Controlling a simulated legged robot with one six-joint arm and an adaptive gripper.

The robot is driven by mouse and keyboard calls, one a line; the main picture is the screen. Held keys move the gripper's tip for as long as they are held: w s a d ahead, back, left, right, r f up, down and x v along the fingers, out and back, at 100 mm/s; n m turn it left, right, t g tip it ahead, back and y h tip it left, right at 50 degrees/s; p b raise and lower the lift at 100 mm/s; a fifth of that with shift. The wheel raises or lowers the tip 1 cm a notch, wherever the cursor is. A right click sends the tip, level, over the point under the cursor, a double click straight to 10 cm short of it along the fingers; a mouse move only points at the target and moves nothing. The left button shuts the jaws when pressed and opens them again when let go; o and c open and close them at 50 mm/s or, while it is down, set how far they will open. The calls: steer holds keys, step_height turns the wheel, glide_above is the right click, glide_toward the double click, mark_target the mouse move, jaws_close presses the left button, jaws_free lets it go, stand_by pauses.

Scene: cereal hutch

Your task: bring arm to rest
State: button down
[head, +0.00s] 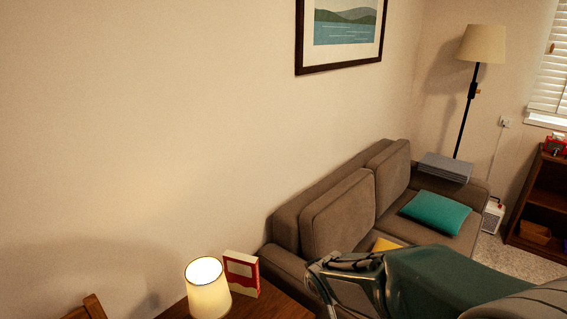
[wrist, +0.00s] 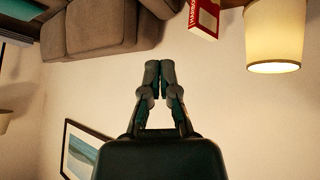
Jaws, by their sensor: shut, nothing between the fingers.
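My gripper (wrist: 160,68) is in the middle of the wrist view, with its two fingertips together and nothing between them. The wrist view is upside down, with the sofa and lamp hanging from its top edge. In the head view my arm reaches in from the lower right, in front of the sofa (head: 340,213). My gripper (head: 318,268) shows there at the arm's left end, its fingers hard to make out. It appears clear of the red and white box (head: 242,273) to its left.
A lit table lamp (head: 207,290) stands beside the box on a wooden surface (head: 270,306). The sofa holds a teal cushion (head: 436,212). A floor lamp (head: 481,45) and a wooden shelf (head: 540,200) stand at the right. A framed picture (head: 341,32) hangs on the bare wall.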

steer(key=s+d+r+m, duration=0.1)
steer(key=s+d+r, duration=0.2)
steer(key=s, duration=0.4)
steer(key=s+d+r+m+g, duration=0.1)
steer(key=s+d+r, duration=0.2)
steer(key=s, duration=0.5)
steer(key=s+d+r+m+g+h, duration=0.1)
steer(key=s+d+r+m, duration=0.1)
steer(key=s+r, duration=0.3)
steer(key=s+d, duration=0.1)
steer(key=s, duration=0.2)
